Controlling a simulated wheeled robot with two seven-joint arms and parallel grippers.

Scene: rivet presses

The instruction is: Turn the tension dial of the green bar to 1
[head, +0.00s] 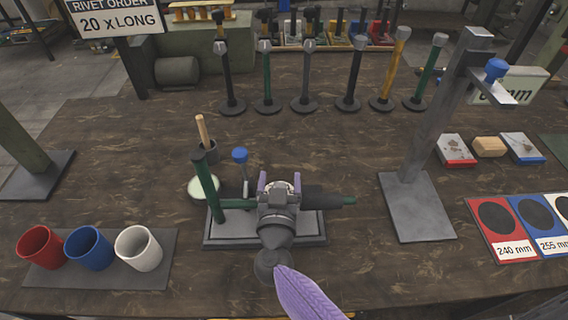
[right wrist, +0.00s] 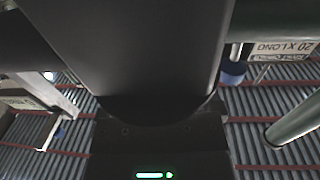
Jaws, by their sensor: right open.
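The press with the green bar stands on a dark base plate (head: 222,241) at the front middle of the bench. In the right wrist view a dark body hides most of the scene. My left gripper is not in view.
Red, blue and white cups (head: 139,248) are at the left. A tall grey stand (head: 418,205) is at the right. Several upright rods (head: 306,85) line the back.

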